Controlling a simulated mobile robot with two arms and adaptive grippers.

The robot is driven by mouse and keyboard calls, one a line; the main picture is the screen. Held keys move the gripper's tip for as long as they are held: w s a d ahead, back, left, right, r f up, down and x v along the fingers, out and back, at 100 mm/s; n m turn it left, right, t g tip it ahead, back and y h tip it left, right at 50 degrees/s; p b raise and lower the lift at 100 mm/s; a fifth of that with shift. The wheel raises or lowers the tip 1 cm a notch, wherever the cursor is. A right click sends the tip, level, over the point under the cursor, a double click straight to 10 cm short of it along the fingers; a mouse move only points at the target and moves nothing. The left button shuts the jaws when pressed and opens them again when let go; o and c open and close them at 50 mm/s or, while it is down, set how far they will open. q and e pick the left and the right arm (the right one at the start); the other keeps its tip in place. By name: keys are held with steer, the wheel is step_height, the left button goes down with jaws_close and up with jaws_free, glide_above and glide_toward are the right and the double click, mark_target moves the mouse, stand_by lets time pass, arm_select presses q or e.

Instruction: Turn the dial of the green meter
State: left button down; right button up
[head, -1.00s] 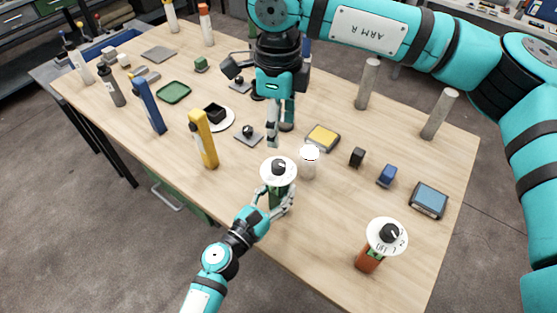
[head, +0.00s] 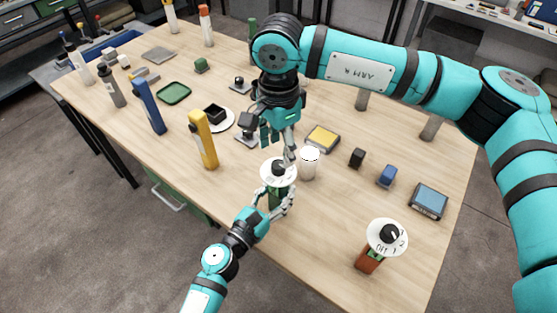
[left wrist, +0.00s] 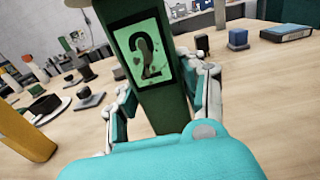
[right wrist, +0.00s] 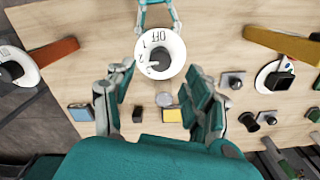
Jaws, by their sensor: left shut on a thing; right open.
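The green meter (head: 277,197) stands upright near the table's front edge, with a white dial disc (head: 266,178) and black knob (head: 279,166) on top. Its screen (left wrist: 146,60) shows a large 2 in the left wrist view. My left gripper (head: 275,205) is shut around the meter's body from the front. My right gripper (head: 285,152) is open and points down above and just behind the dial. In the right wrist view, the disc (right wrist: 172,40) with OFF and number marks lies beyond the open fingers (right wrist: 158,88), and its knob (right wrist: 160,57) is between them, untouched.
A white cylinder (head: 309,163) stands close right of the green meter. An orange-red meter (head: 369,261) with its own dial stands at the front right. Yellow (head: 204,142) and blue (head: 149,107) meters stand at left. The front table stretch between green and orange-red meters is clear.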

mark_target(278, 164)
step_height(278, 164, down, 5)
steer(key=shift+f, duration=0.15)
jaws_close()
stand_by(0.4)
